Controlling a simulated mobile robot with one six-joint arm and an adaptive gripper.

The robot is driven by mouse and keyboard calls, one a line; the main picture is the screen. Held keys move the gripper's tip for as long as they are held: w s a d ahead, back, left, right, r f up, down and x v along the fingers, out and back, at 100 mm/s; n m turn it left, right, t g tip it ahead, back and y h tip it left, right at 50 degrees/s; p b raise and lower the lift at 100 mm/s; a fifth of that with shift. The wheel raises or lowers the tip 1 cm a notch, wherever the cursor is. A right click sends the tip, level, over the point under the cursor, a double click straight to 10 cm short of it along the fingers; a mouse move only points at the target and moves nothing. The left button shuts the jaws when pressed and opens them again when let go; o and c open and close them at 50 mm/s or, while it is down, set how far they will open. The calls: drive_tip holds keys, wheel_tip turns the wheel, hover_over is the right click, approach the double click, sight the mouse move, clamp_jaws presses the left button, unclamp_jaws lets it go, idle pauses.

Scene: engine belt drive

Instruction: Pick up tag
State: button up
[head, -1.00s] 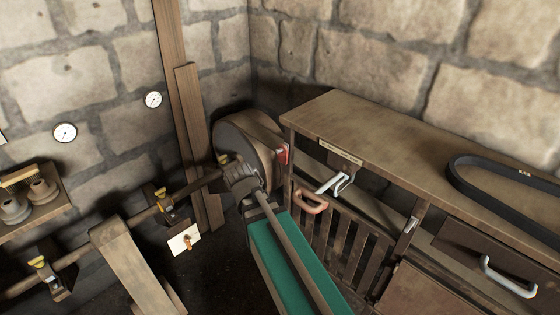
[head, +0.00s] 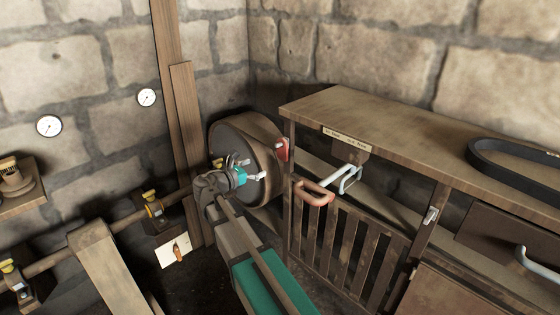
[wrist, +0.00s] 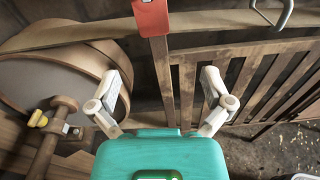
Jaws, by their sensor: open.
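A red tag (head: 282,149) hangs at the top of the wooden post at the left end of the bench. In the wrist view the red tag (wrist: 151,17) is at the top edge, partly cut off, with a small hole in it. My gripper (head: 252,170) is left of the tag and in front of the big wheel. In the wrist view its two pale fingers (wrist: 162,82) are spread wide and empty, with the post showing between them. The tag lies beyond the fingertips, apart from them.
A slatted gate (head: 350,235) with a reddish handle (head: 314,193) stands right of the post. The big wheel (head: 262,135) is behind my gripper. A black belt (head: 515,160) lies on the bench (head: 400,125).

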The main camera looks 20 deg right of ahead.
drive_tip(key=shift+w+a+r+n+t+h, duration=0.3)
drive_tip(key=shift+w+n+h, duration=0.1)
drive_tip(key=shift+w+n, duration=0.15)
drive_tip(key=shift+d, duration=0.1)
approach(282, 149)
drive_tip(key=x, duration=0.5)
drive_tip(key=shift+w+f, duration=0.2)
drive_tip(key=shift+f, duration=0.05)
drive_tip(key=shift+d, duration=0.1)
drive_tip(key=shift+r+x, duration=0.1)
drive_tip(key=shift+x, duration=1.2)
drive_tip(key=shift+r+x, duration=0.15)
drive_tip(key=shift+x, duration=1.1)
drive_tip(key=shift+s, duration=0.1)
drive_tip(key=c, duration=1)
drive_tip(key=shift+o, duration=0.2)
